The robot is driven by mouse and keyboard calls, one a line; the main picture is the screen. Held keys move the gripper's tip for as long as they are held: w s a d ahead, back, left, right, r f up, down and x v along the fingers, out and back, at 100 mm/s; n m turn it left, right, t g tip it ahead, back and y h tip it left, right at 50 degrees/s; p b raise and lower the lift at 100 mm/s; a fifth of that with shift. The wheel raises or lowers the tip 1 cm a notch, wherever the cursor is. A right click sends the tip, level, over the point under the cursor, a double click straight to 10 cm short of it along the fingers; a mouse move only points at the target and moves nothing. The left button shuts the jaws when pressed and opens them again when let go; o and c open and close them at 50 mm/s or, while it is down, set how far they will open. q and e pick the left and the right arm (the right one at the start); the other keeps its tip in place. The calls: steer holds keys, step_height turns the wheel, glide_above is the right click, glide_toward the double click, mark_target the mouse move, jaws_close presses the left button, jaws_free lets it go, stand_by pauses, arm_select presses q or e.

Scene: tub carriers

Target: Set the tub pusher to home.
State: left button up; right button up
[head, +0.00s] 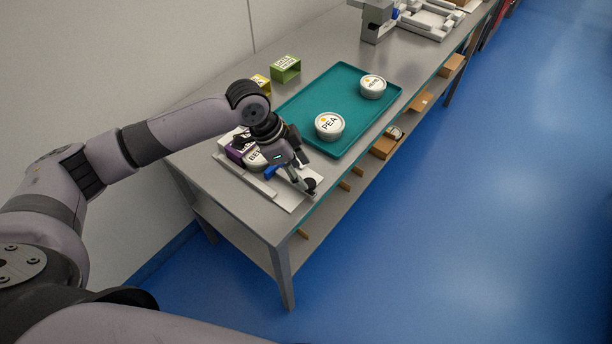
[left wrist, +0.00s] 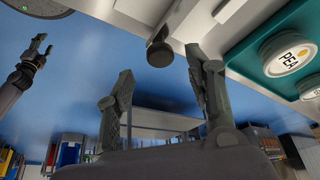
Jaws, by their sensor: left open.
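The tub pusher stands on a pale plate (head: 289,201) at the table's near corner. Its dark round knob (head: 310,184) is beside my left gripper (head: 302,178) in the head view. In the left wrist view the knob (left wrist: 160,52) shows on a grey rod, between the lines of my two spread fingers, which do not visibly clamp it. A white tub (head: 256,161) with a partly hidden label sits behind the gripper. A blue piece (head: 270,172) shows beside it. My arm hides much of the pusher. My right gripper (left wrist: 39,53) is small at the left of the wrist view.
A teal tray (head: 345,100) holds a PEA tub (head: 329,126) and another white tub (head: 373,86). A green box (head: 286,68), a yellow box (head: 262,83) and a purple box (head: 236,153) stand nearby. A grey device (head: 377,22) stands at the far end. The blue floor on the right is clear.

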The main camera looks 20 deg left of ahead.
mark_target(308, 183)
arm_select(q)
steer(key=shift+x, duration=2.25)
jaws_close()
